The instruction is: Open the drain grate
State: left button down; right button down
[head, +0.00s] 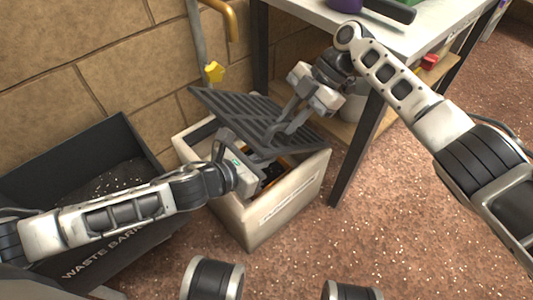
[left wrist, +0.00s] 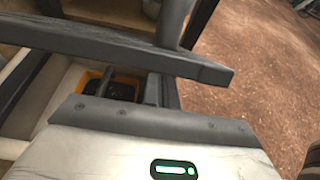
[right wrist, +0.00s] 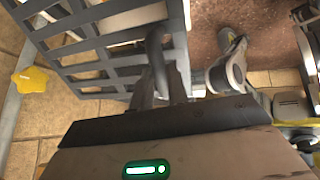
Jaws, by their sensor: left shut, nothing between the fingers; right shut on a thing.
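The drain grate (head: 235,112) is a dark slatted panel, tilted up over a pale box (head: 290,205) with a label on its front. Its slats also show in the right wrist view (right wrist: 95,42). My right gripper (head: 285,122) is shut on a dark bar at the grate's near right part; its fingers meet the bar in the right wrist view (right wrist: 160,88). My left gripper (head: 262,165) is shut and empty, low at the box opening beneath the grate's near edge. The left wrist view shows a dark grate bar (left wrist: 120,45) crossing close ahead. The left fingertips are partly hidden.
Something black and orange (head: 272,175) shows inside the box. A black waste bin (head: 140,150) stands left of the box. A yellow star knob (head: 214,72) on a pipe is behind the grate. A white-topped table (head: 420,40) stands at right; its leg is close by.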

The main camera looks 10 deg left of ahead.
aim_at(271, 147)
pick_arm(q)
jog(key=shift+w+d+r, duration=0.15)
jog(key=shift+r, duration=0.15)
pick_arm(e)
jog(key=shift+d, duration=0.1)
pick_arm(q)
jog(key=shift+r, duration=0.1)
jog(key=shift+w+d+r, duration=0.2)
jog(key=shift+w+r, duration=0.05)
jog(key=shift+r, duration=0.2)
jog(key=shift+w+d+r, duration=0.15)
jog(key=shift+w+r, duration=0.05)
jog(key=shift+r, duration=0.25)
pick_arm(e)
jog(key=shift+f, duration=0.1)
jog(key=c, duration=1.4)
grip_release()
pick_arm(q)
jog(key=shift+f, duration=0.15)
pick_arm(e)
jog(key=shift+o, duration=0.2)
